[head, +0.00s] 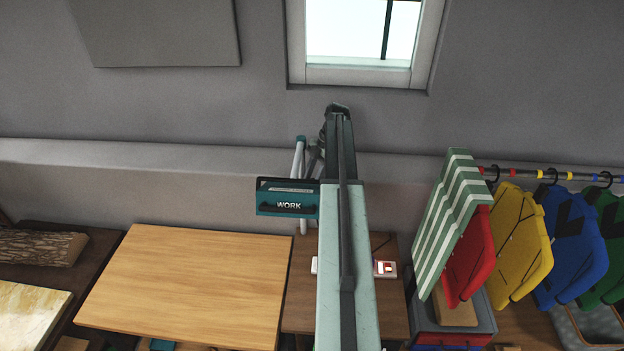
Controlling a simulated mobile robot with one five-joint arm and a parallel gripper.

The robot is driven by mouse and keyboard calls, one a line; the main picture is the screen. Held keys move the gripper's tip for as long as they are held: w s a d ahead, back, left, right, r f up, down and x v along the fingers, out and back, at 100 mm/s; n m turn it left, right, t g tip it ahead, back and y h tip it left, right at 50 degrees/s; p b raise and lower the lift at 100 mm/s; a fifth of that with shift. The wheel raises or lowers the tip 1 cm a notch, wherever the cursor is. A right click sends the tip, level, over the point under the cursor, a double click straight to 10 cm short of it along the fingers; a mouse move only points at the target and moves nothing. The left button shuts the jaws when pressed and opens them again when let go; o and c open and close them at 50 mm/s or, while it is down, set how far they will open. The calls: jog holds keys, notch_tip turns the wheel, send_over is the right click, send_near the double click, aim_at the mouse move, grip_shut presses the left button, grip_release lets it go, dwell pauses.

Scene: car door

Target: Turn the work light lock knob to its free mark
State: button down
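The work light (288,203) is a teal box marked "WORK" in the middle of the head view. A pale upright post (298,165) with a teal top stands behind it, by the wall ledge. My pale arm runs up the middle of the picture, just right of the light, and covers part of that area. The dark far end of my arm, with my gripper (338,110), is above and to the right of the light. Its fingers cannot be made out, nor whether it holds anything. I cannot make out the lock knob or its free mark.
A wooden tabletop (190,285) lies at lower left. A white power strip (386,269) with a red switch lies right of my arm. A green-striped board (452,222) and several coloured hanging panels (520,245) stand at right. A window (360,40) is above.

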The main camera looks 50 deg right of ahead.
jog(key=shift+a, duration=0.1)
jog(key=c, duration=0.8)
grip_release()
jog(key=shift+c, duration=0.2)
jog(key=shift+s, duration=0.1)
jog(key=shift+r, duration=0.1)
jog(key=shift+r+p, duration=0.25)
jog(key=shift+p, duration=0.1)
jog(key=p+v, duration=0.6)
jog(key=v, duration=0.1)
jog(key=shift+d+r+p, duration=0.15)
jog(key=shift+d+p, duration=0.1)
jog(key=shift+p, duration=0.1)
